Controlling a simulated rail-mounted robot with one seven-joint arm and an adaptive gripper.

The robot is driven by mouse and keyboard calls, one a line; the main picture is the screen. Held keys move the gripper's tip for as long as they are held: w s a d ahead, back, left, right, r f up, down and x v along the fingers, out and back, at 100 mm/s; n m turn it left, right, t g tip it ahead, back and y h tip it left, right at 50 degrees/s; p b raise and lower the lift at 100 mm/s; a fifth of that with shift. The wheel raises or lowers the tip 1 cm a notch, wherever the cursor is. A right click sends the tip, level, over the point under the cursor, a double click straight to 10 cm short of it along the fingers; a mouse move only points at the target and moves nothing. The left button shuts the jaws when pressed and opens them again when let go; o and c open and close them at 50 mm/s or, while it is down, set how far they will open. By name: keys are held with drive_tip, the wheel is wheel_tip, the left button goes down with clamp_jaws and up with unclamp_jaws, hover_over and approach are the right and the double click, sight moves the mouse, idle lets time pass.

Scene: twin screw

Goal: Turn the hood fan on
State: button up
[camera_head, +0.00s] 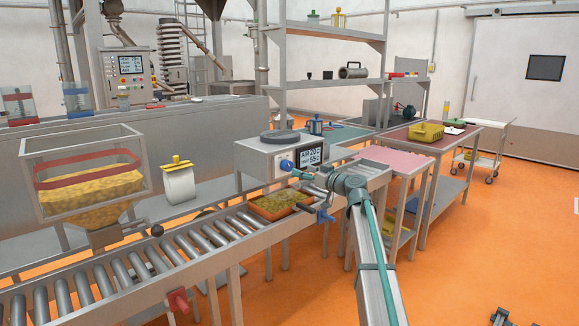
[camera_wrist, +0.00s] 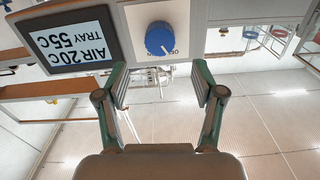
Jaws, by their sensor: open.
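The hood (camera_head: 260,158) is a pale metal box over the roller conveyor, with a dark round cap on top. Its front carries a black-framed display (camera_head: 309,157) reading AIR 20C, TRAY 55C and a round blue knob (camera_head: 286,165). In the wrist view the picture is upside down; the blue knob (camera_wrist: 160,39) sits on a white plate with small lettering, beside the display (camera_wrist: 72,43). My gripper (camera_wrist: 160,72) is open and empty. Its fingers point at the knob, one to each side in the picture, apart from it. In the head view my gripper (camera_head: 300,176) is just in front of the hood.
An orange tray (camera_head: 272,212) of green-yellow material sits on the rollers below the hood. A hopper of yellow pieces (camera_head: 90,188) stands at left.

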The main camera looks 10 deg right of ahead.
sight(290, 166)
drive_tip(key=p+x, duration=0.1)
drive_tip(key=x, duration=0.7)
drive_tip(key=shift+w+a, duration=0.15)
drive_tip(key=shift+a, duration=0.05)
drive_tip(key=c, duration=1.1)
drive_tip(key=shift+c, duration=0.2)
